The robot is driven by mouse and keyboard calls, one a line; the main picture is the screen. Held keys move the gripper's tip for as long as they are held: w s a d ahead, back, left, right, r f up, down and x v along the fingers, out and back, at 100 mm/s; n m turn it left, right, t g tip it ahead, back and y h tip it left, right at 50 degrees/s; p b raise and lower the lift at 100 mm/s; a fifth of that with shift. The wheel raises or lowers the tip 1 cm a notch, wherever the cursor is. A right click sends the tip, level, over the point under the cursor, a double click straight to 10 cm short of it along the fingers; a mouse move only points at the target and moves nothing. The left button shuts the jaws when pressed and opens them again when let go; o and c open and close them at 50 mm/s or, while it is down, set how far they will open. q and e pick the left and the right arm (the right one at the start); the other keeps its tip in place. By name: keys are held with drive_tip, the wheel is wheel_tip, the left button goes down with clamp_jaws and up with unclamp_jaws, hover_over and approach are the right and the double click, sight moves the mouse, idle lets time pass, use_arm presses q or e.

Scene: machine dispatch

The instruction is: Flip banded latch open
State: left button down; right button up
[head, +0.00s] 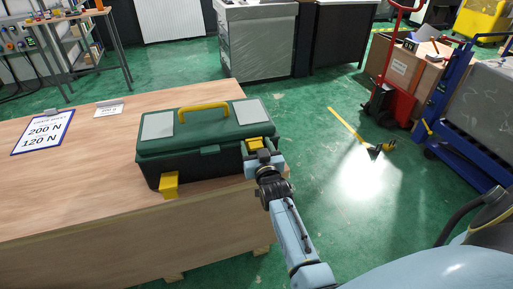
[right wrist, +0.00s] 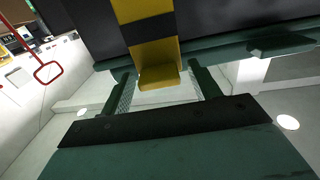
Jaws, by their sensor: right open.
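A dark green toolbox (head: 205,138) with a yellow handle (head: 204,106) stands on the wooden table, lid down. A yellow latch (head: 169,184) is low at its front left; no band can be made out on it. Another yellow latch (head: 255,143) is at the right end of the front. In the right wrist view this latch (right wrist: 146,22) shows a black band and a protruding lower lip. My right gripper (head: 262,158) is at this latch, open, with its fingers (right wrist: 161,74) on either side of the lip. Contact cannot be told. My left gripper is out of view.
The wooden table (head: 90,170) is clear left of the toolbox, apart from a sign reading 200 N and 120 N (head: 43,132) and a small card (head: 109,108). A red hand truck (head: 385,90) and a blue cart (head: 445,125) stand right, across open green floor.

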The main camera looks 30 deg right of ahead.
drive_tip(key=shift+c, duration=0.3)
drive_tip(key=c, duration=1.1)
drive_tip(key=shift+f, duration=0.1)
